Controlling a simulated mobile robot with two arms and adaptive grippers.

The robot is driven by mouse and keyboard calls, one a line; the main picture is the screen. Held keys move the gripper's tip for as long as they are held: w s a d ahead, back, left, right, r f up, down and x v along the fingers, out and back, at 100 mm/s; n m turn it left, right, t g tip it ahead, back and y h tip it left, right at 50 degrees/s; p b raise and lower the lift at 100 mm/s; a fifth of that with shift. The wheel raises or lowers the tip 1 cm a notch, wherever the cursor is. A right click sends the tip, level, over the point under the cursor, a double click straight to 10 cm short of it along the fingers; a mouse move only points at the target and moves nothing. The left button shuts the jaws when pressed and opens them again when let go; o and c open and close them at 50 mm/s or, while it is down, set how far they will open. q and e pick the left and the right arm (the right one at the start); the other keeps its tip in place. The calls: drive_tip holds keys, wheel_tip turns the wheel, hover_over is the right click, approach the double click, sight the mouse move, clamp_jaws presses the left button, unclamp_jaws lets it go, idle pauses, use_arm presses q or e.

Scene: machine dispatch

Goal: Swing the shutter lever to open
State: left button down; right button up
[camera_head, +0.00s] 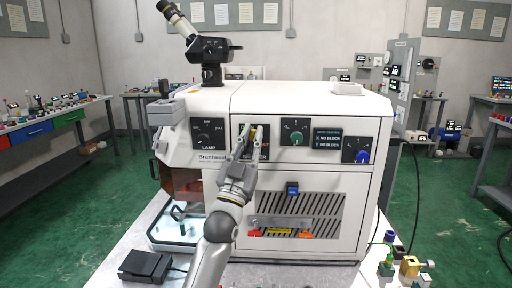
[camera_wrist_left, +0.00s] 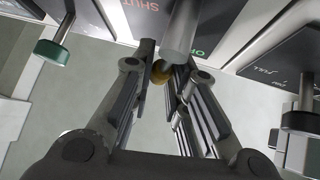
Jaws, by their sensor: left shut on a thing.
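The shutter lever shows in the left wrist view as a grey rod (camera_wrist_left: 182,35) with a gold-yellow end (camera_wrist_left: 160,72) between my fingers. In the head view only a bit of yellow (camera_head: 253,131) shows at the fingertips. My left gripper (camera_head: 250,142) is at the dark panel on the front of the white machine (camera_head: 330,101), its fingers closed around the lever; it also fills the left wrist view (camera_wrist_left: 166,80). Red "SHUT" lettering and part of a green word, "OP", show on the panel beside the rod. The lever's exact angle is hidden. My right gripper is out of view.
A LAMP knob panel (camera_head: 207,133) is left of the gripper. A green knob (camera_head: 296,138) and a blue knob (camera_head: 362,157) are to its right. A microscope head (camera_head: 208,48) rises on top. A black box (camera_head: 145,265) lies on the table at front left.

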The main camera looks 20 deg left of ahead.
use_arm(q)
drive_tip(key=shift+s+a+n+y, duration=0.1)
drive_tip(key=shift+a+n+y, duration=0.1)
drive_tip(key=shift+n+y, duration=0.85)
drive_tip(key=shift+a+n+y, duration=0.15)
drive_tip(key=shift+n+y, duration=0.9)
drive_tip(key=shift+b, duration=0.3)
drive_tip(key=c, duration=1.4)
unclamp_jaws()
drive_tip(key=shift+a, duration=0.1)
drive_tip(key=v, duration=1.2)
drive_tip(key=shift+f, duration=0.1)
